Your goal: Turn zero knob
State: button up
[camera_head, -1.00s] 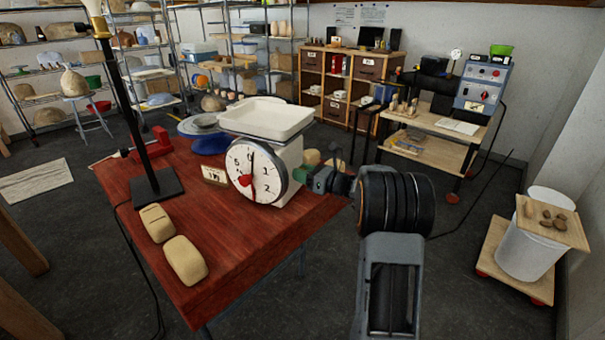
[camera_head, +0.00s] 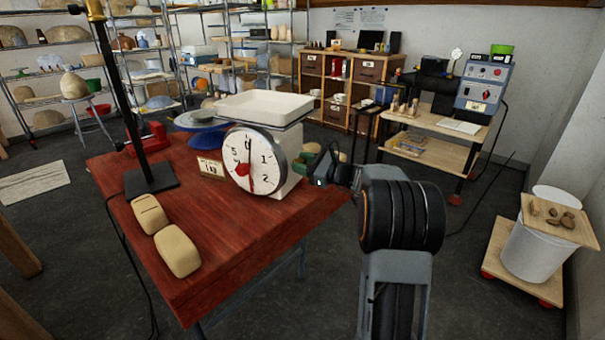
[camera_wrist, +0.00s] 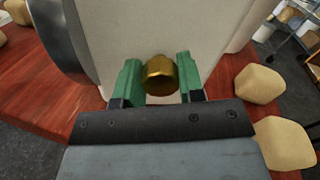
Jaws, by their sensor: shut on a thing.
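A white kitchen scale (camera_head: 284,160) with a flat white pan (camera_head: 264,108) stands on the red wooden table. Its round dial (camera_head: 254,160) has a red pointer aimed down and a black hand near the 0 at the top. In the wrist view a brass zero knob (camera_wrist: 161,75) sticks out of the scale's pale side wall (camera_wrist: 160,27). My gripper (camera_wrist: 160,76) has its green fingers on both sides of the knob and is shut on it. In the head view my gripper (camera_head: 312,165) is at the scale's right side, and the knob is hidden there.
Two clay-coloured blocks (camera_head: 178,251) lie at the table's front left, near a black lamp stand (camera_head: 151,181). A small sign (camera_head: 210,168) stands left of the scale. Several pale lumps (camera_wrist: 260,84) lie near the gripper in the wrist view.

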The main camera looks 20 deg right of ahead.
jog(key=n+b, duration=0.3)
jog(key=b, duration=0.1)
jog(key=n+b, duration=0.2)
jog(key=shift+f+n, duration=0.3)
jog(key=shift+f, duration=0.05)
jog(key=n+b, duration=0.3)
jog(key=b, duration=0.1)
jog(key=shift+r+n, duration=0.15)
jog(key=shift+n, duration=0.15)
jog(key=shift+n+b, duration=0.5)
jog(key=shift+b, duration=0.15)
jog(key=shift+r, duration=0.15)
jog(key=o, duration=0.9)
jog(key=p+v, duration=0.2)
jog(key=v, duration=1.2)
jog(key=shift+w, duration=0.1)
